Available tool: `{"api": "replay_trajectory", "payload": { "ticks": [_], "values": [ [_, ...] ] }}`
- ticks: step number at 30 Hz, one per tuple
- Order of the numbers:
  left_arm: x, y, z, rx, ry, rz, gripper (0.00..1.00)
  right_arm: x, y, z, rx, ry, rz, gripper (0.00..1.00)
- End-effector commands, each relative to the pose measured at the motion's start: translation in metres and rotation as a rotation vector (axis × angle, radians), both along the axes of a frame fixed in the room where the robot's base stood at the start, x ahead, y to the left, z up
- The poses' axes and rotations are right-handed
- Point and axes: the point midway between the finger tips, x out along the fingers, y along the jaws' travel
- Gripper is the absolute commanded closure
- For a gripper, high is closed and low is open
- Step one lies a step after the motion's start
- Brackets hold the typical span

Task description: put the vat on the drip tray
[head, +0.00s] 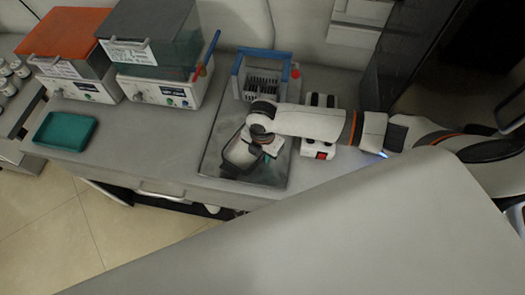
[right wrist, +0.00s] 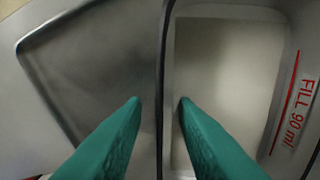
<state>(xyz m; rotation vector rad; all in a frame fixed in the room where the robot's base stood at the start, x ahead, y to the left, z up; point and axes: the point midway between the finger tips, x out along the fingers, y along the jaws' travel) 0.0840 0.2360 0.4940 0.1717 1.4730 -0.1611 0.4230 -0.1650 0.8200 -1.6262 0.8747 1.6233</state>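The vat (head: 238,155) is a pale, dark-rimmed open container over the front part of the grey metal drip tray (head: 216,132). I cannot tell for sure whether its base touches the tray. In the right wrist view the vat (right wrist: 225,75) fills the right side, with a red "FILL 90 ml" label, and the drip tray (right wrist: 85,75) lies to its left. My right gripper (head: 266,158) is at the vat's right side in the head view. Its teal fingertips (right wrist: 160,101) stand either side of the vat's wall, with gaps showing. My left gripper is not in view.
A blue-framed rack (head: 264,80) stands at the back of the drip tray. A white device with a red switch (head: 320,152) is to the right. Two lidded baths (head: 160,88) and a teal tray (head: 65,131) are to the left. The bench between is clear.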

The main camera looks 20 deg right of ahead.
Motion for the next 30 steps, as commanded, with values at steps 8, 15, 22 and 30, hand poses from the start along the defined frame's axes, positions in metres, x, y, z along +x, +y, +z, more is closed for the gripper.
{"api": "replay_trajectory", "payload": {
  "ticks": [8,15,22,30],
  "values": [
    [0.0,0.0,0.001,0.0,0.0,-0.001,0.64,0.0,0.0,0.003,0.0,0.0,0.0,0.74],
    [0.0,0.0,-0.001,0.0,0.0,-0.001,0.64,0.001,0.0,0.036,0.0,-0.004,0.002,0.74],
    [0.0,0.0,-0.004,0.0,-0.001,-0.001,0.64,0.001,0.0,0.086,0.001,-0.004,0.0,0.74],
    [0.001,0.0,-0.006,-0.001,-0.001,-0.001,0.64,0.001,0.0,0.12,0.001,-0.002,0.0,0.74]
  ]
}}
